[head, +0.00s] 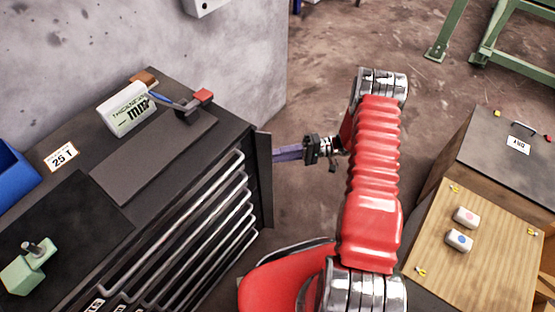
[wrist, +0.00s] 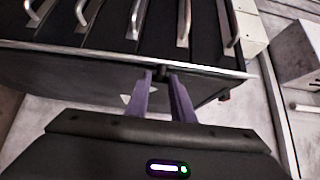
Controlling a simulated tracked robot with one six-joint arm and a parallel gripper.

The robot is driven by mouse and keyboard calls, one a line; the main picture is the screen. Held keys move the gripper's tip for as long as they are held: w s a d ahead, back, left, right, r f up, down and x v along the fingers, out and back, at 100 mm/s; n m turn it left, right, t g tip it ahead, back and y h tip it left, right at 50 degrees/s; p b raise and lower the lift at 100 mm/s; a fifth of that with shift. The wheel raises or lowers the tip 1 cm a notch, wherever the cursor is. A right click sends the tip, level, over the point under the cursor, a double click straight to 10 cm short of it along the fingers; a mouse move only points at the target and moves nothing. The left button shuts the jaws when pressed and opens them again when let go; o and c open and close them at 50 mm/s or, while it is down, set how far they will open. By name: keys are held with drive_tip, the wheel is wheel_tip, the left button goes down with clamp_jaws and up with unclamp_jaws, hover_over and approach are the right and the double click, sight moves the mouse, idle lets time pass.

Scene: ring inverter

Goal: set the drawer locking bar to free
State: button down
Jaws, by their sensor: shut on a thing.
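The drawer locking bar (head: 265,190) is a dark upright strip at the right front edge of the dark drawer cabinet (head: 232,122). My gripper (head: 277,153) reaches it from the right, its purple fingers pointing left at the bar. In the wrist view the fingertips (wrist: 161,75) are shut on a small dark part at the bar (wrist: 70,78), which looks like its knob. The fingers hide most of that part. The bar's lower end is hard to make out, and I cannot read its setting.
Several drawers with metal handles (head: 190,215) fill the cabinet front. A white box (head: 127,110) and a red-ended tool (head: 203,96) lie on top. A wooden board (head: 490,255) with two small blocks is at the right. Floor shows between.

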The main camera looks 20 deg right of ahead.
drive_tip(key=shift+w+a+f+n+g+h, duration=0.1)
drive_tip(key=shift+w+a+n+g+h, duration=0.3)
drive_tip(key=shift+n+g, duration=0.75)
drive_tip(key=shift+w+a+f+n+g+h, duration=0.1)
drive_tip(key=shift+w+n+g, duration=0.5)
drive_tip(key=shift+g, duration=1.05)
drive_tip(key=shift+w+a+f+n+g+h, duration=0.15)
drive_tip(key=shift+w+n+g, duration=0.3)
drive_tip(key=shift+n+g, duration=0.75)
drive_tip(key=shift+a+g, duration=0.1)
drive_tip(key=shift+g, duration=0.4)
drive_tip(key=c, duration=1.5)
unclamp_jaws()
drive_tip(key=shift+r, duration=0.2)
drive_tip(key=shift+c, duration=0.2)
drive_tip(key=shift+w, duration=0.1)
